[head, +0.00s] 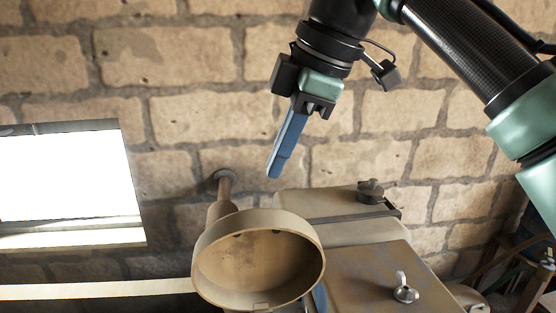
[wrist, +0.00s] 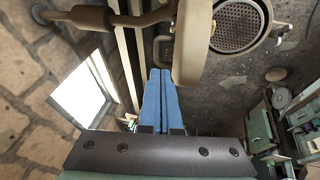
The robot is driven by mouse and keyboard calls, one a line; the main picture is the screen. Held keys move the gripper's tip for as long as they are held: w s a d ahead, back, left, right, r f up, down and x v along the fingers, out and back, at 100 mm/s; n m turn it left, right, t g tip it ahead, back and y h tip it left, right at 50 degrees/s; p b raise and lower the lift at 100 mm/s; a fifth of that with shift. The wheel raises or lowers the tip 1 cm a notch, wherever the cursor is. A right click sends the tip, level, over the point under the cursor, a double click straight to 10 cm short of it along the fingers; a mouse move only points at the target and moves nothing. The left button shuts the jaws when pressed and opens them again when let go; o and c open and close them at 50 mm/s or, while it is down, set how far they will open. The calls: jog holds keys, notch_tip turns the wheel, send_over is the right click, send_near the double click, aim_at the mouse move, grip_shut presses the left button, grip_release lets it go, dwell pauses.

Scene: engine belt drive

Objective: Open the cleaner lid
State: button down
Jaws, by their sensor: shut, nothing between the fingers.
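The tan round cleaner lid (head: 258,262) stands raised in the lower middle of the head view, its hollow, stained inside facing the camera. In the wrist view the lid (wrist: 193,42) shows nearly edge-on, swung up from the round cleaner opening (wrist: 237,25), where a perforated screen is exposed. My gripper (head: 274,174) has blue fingers closed together and empty. It hangs above and behind the lid in the head view, apart from it. In the wrist view the fingertips (wrist: 162,72) are just left of the lid's edge. The lid's hinge is mostly hidden.
A pipe (head: 222,195) runs from behind the lid to the brick wall (head: 165,55). A tan engine cover (head: 365,270) with a wing nut (head: 404,289) lies to the right. A bright window (head: 65,175) is at left. The air around my gripper is clear.

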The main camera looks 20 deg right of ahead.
jog(key=p+x, duration=0.2)
jog(key=x, duration=0.5)
jog(key=shift+a+f, duration=0.15)
jog(key=shift+f, duration=0.15)
jog(key=shift+w, duration=0.1)
jog(key=shift+w+r+p, duration=0.2)
jog(key=shift+w+p, duration=0.45)
jog(key=shift+p, duration=0.3)
jog(key=shift+w+d+f+p, duration=0.25)
jog(key=shift+w+f+p, duration=0.3)
jog(key=shift+w+p, duration=0.3)
jog(key=shift+w+d+f+p, duration=0.25)
jog(key=shift+w+f+p, duration=0.4)
jog(key=shift+w, duration=0.25)
jog(key=shift+r, duration=0.1)
jog(key=shift+r, duration=0.1)
